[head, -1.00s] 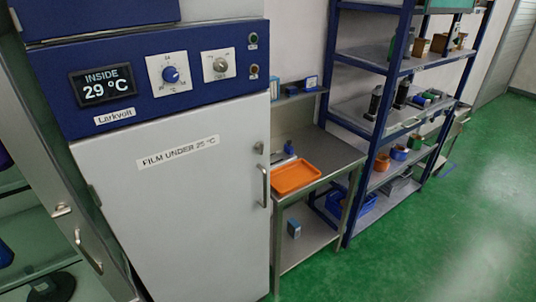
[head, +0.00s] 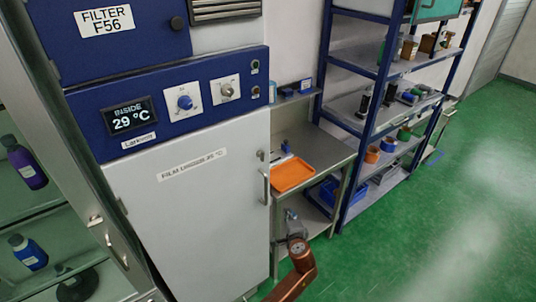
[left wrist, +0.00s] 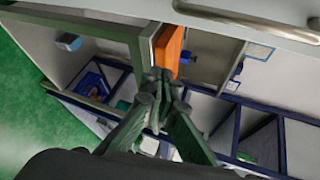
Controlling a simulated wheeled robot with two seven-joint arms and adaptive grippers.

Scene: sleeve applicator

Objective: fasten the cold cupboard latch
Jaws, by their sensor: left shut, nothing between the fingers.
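The cold cupboard has a white door (head: 190,225) under a blue control panel, and its display reads 29 °C. The door looks closed. A small grey latch (head: 261,156) sits at the door's right edge, above the vertical bar handle (head: 265,187); its exact setting is too small to tell. My left gripper (head: 291,216) is right of and below the handle, apart from it. In the left wrist view its fingers (left wrist: 158,78) are shut and empty, and the handle (left wrist: 250,20) crosses the top. My right gripper is not in view.
A steel bench with an orange tray (head: 293,174) stands right of the cupboard. Blue shelving (head: 345,185) with several items stands beyond it. A glass-fronted cabinet with bottles (head: 28,252) is at left. Green floor (head: 440,230) is free at right.

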